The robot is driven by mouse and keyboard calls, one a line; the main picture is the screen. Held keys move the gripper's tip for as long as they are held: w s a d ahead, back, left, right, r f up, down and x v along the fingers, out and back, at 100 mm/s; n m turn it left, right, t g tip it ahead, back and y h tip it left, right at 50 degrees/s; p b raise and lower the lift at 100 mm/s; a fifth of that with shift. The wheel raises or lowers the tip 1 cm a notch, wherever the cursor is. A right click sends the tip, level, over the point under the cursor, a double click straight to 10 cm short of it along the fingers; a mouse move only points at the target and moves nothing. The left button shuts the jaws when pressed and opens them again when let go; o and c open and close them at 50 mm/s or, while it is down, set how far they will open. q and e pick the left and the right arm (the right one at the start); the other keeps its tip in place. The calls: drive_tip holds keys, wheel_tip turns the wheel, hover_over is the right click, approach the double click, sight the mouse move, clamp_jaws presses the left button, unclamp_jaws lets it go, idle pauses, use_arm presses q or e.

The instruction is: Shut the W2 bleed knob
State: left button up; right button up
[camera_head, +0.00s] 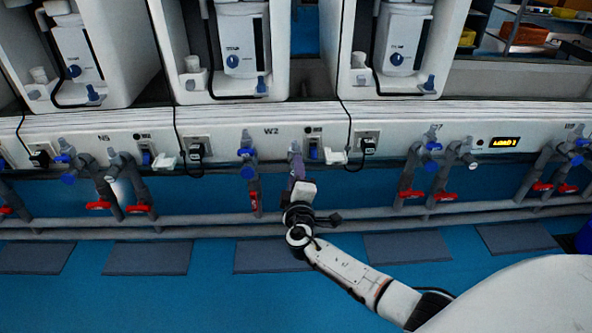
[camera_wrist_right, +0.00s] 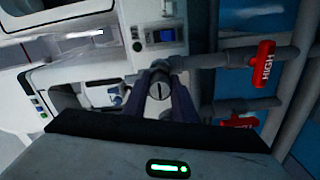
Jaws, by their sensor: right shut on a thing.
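The W2 label (camera_head: 271,131) is on the white bench front in the head view. Below and right of it, my right gripper (camera_head: 297,183) is at the right-hand W2 pipe (camera_head: 295,152). In the right wrist view, the right gripper (camera_wrist_right: 160,88) is shut on a small round grey knob (camera_wrist_right: 159,91) with a dark slot across its face, one dark finger on each side. I take this as the W2 bleed knob. The slot looks roughly upright in the wrist view. In the head view the gripper hides the knob. My left gripper is not in view.
A blue valve (camera_head: 247,156) is on the left W2 pipe. Red handles (camera_head: 254,200) hang close by, and one marked HIGH (camera_wrist_right: 263,64) shows in the wrist view. Grey horizontal pipes (camera_head: 190,222) run below. A black plug (camera_head: 368,146) is to the right. The blue floor is open in front.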

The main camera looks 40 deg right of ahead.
drive_tip(key=shift+f, duration=0.15)
drive_tip(key=o, duration=1)
drive_tip(key=shift+o, duration=0.2)
drive_tip(key=shift+s+a, duration=0.1)
drive_tip(key=shift+s, duration=0.1)
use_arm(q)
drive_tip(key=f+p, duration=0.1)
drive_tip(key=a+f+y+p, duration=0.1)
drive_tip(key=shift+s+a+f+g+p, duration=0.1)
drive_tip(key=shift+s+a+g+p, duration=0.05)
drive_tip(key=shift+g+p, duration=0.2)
use_arm(e)
drive_tip(key=v, duration=1)
drive_tip(key=shift+a, duration=0.1)
